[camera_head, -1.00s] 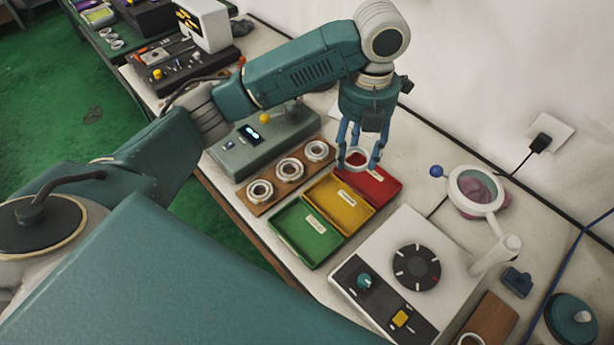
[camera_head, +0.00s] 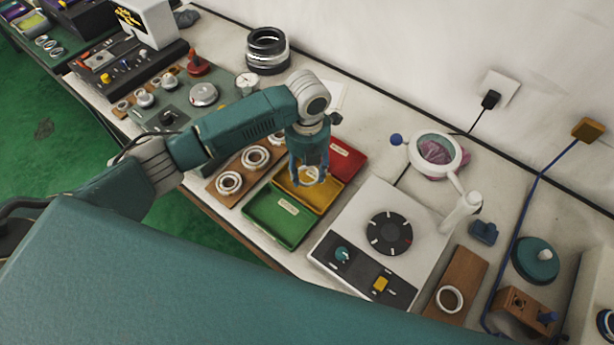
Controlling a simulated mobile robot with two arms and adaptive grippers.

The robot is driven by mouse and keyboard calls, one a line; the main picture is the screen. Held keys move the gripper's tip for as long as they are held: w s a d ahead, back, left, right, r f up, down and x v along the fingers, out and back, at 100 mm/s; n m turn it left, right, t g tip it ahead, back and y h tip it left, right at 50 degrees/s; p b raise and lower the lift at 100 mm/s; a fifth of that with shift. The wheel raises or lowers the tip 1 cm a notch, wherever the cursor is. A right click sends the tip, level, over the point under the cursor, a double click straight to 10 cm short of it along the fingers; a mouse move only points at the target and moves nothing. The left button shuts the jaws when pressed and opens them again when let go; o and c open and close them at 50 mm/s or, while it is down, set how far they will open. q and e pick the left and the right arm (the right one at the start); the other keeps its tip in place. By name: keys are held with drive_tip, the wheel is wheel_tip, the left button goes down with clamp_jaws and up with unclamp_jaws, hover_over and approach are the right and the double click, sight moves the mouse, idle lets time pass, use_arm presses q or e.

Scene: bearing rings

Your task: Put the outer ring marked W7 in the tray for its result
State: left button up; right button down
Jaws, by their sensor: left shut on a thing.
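My left gripper (camera_head: 309,178) points down over the yellow tray (camera_head: 322,206) and is shut on a pale metal ring (camera_head: 311,172). The ring's marking is too small to read, so I cannot tell if it is W7. I cannot tell if the ring touches the tray. The green tray (camera_head: 270,232) lies nearer and to the left, and the red tray (camera_head: 352,157) lies behind; both look empty. The trays carry small labels that I cannot read. My right gripper is not in view.
A wooden board with rings (camera_head: 229,183) stands left of the trays. A white device with a black dial (camera_head: 390,232) stands close on the right, beside a magnifier (camera_head: 436,152). Another ring (camera_head: 449,299) lies on a wooden board at the lower right.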

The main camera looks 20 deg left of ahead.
sight(307, 180)
use_arm(q)
wheel_tip(307, 180, down, 4)
drive_tip(key=shift+s+r+p, duration=0.1)
drive_tip(key=shift+r+p, duration=0.05)
drive_tip(key=shift+p, duration=0.15)
drive_tip(key=shift+f, duration=0.35)
drive_tip(key=o, duration=0.9)
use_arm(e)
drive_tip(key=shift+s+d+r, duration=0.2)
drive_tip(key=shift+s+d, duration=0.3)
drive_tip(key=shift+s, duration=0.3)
use_arm(q)
drive_tip(key=shift+r, duration=0.6)
wheel_tip(307, 180, up, 11)
drive_tip(key=shift+r+b, duration=0.1)
drive_tip(key=shift+b, duration=0.9)
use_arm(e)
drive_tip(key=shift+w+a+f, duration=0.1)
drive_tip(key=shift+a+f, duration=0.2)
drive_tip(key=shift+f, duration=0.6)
